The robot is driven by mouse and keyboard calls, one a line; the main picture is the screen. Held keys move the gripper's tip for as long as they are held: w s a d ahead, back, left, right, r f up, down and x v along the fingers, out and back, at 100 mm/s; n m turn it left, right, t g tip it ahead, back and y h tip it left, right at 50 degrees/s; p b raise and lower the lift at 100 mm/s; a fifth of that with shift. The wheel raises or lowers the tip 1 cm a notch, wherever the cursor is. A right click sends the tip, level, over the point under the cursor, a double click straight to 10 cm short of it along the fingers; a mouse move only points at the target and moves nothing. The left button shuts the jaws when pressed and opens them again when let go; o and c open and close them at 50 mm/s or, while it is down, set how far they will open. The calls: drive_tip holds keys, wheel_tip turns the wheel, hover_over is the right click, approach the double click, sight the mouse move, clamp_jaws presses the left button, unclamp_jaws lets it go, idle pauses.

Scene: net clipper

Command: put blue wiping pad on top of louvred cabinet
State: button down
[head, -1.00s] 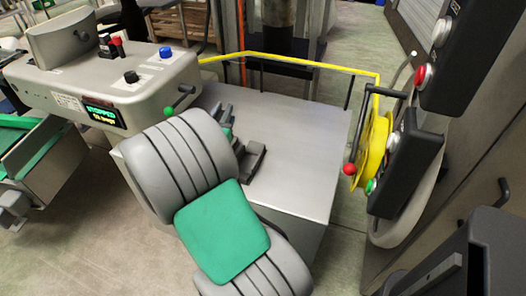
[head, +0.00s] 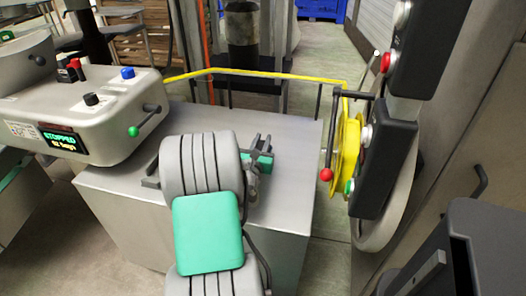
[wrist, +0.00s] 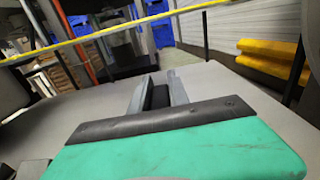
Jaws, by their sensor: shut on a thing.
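My gripper (head: 263,142) is over the flat grey top of a box-like unit (head: 298,140), beyond my arm. In the wrist view its two grey fingers (wrist: 157,92) are close together with something dark between them. I cannot make out what it is. No blue wiping pad is plainly seen. The green panels near the gripper and on the arm look like my own arm. A ribbed grey surface (head: 375,28) at the back right may be the louvred cabinet; its top is out of view.
A control console (head: 100,112) with a green display stands left. A yellow rail (head: 250,74) runs behind the grey top. A yellow wheel (head: 347,150) with a red-knobbed handle and dark control boxes (head: 383,165) stand right. Floor shows in the aisle behind.

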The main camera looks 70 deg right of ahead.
wheel_tip(320, 180, down, 3)
drive_tip(key=shift+s+d+f+b, duration=0.1)
drive_tip(key=shift+s+f+b, duration=0.1)
drive_tip(key=shift+b, duration=0.7)
drive_tip(key=shift+f, duration=0.2)
drive_tip(key=c, duration=1.3)
unclamp_jaws()
drive_tip(key=shift+o, duration=0.2)
drive_tip(key=shift+r, duration=0.25)
drive_tip(key=a, duration=0.3)
drive_tip(key=s+a+b, duration=0.1)
drive_tip(key=a, duration=0.7)
drive_tip(key=shift+s+a+f, duration=0.1)
drive_tip(key=shift+s+a, duration=0.3)
drive_tip(key=shift+a, duration=0.05)
